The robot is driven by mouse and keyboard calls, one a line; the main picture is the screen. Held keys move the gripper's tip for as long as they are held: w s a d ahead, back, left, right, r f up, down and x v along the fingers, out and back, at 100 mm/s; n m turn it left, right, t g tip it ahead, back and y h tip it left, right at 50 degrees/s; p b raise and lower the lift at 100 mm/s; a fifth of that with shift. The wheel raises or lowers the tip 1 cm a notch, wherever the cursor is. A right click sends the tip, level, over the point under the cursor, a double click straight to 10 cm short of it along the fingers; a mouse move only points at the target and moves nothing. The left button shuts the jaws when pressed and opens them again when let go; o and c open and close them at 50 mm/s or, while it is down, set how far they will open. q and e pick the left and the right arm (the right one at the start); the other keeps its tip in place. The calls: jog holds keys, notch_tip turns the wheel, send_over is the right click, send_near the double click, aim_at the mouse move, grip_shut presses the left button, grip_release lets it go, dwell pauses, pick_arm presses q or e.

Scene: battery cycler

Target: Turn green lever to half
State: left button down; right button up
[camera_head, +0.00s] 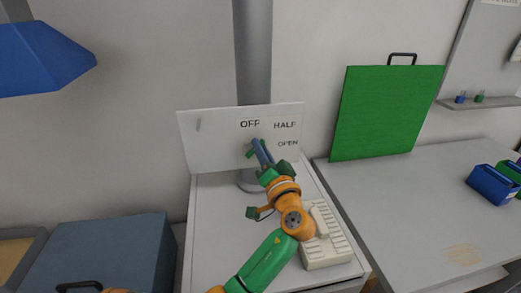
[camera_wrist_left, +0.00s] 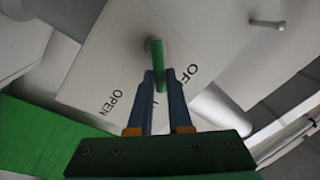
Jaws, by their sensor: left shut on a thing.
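The green lever (camera_wrist_left: 158,65) sits on a white panel (camera_head: 210,140) marked OFF, HALF and OPEN. My left gripper (camera_head: 257,148) reaches up to the panel, and its blue fingers are shut on the lever. In the left wrist view the lever lies between the two fingertips (camera_wrist_left: 159,78). There it points between the OFF and OPEN labels, and the fingers mostly hide the HALF label. In the head view the gripper covers most of the lever. My right gripper is not in view.
A grey pipe (camera_head: 253,60) rises behind the panel. A white ridged block (camera_head: 327,250) lies on the cabinet top beneath my arm. A green board (camera_head: 385,112) with a black handle stands at right. A blue-grey box (camera_head: 110,250) is at lower left.

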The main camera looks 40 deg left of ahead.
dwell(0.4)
pick_arm(q)
jog(key=c, duration=0.9)
grip_release()
jog(key=shift+o, duration=0.2)
jog(key=b+v, duration=0.3)
jog(key=v, duration=0.4)
